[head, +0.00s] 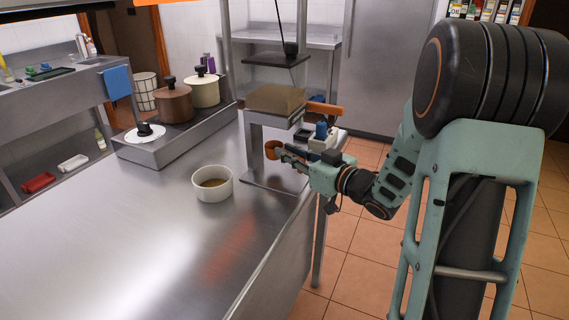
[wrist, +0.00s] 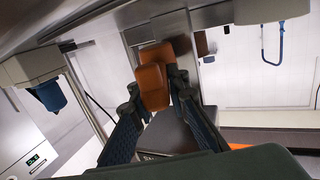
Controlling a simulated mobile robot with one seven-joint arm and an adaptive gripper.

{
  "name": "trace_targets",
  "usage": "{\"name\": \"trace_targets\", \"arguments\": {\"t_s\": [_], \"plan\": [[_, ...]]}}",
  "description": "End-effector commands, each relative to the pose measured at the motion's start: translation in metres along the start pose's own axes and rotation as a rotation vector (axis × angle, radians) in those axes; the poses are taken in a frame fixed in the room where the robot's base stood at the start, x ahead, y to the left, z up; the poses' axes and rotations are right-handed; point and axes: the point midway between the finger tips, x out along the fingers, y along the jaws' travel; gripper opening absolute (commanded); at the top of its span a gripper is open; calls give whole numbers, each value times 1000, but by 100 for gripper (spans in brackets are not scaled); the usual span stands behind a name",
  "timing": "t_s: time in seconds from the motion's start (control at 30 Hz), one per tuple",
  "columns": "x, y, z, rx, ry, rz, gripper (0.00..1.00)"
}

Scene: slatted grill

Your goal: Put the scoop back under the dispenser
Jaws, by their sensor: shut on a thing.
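The scoop (head: 271,150) is orange and small in the head view, held at the tips of my gripper (head: 284,153). In the wrist view the orange scoop (wrist: 154,78) sits between the two dark fingers of my gripper (wrist: 157,92), which are shut on it. The dispenser (head: 274,100) is a clear box with tan contents on a metal stand at the counter's right edge. My gripper reaches in from the right, low beside the stand and below the box. The scoop's exact height above the stand's base plate (head: 262,184) is hard to tell.
A white bowl (head: 213,195) with brown contents stands on the steel counter (head: 130,225), left of the stand. A brown pot (head: 174,104) and a cream pot (head: 204,92) stand further back. An orange bar (head: 325,108) lies right of the dispenser. The front counter is clear.

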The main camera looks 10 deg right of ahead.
Motion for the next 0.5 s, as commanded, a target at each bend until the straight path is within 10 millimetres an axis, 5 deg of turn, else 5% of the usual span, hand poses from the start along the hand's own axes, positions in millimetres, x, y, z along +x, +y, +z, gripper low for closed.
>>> {"name": "trace_targets", "arguments": {"t_s": [0.17,0.33,0.5], "plan": [[18,-2,-2,0,2,-4,0],[18,0,32,4,-1,0,0],[18,0,33,0,2,0,0]]}}
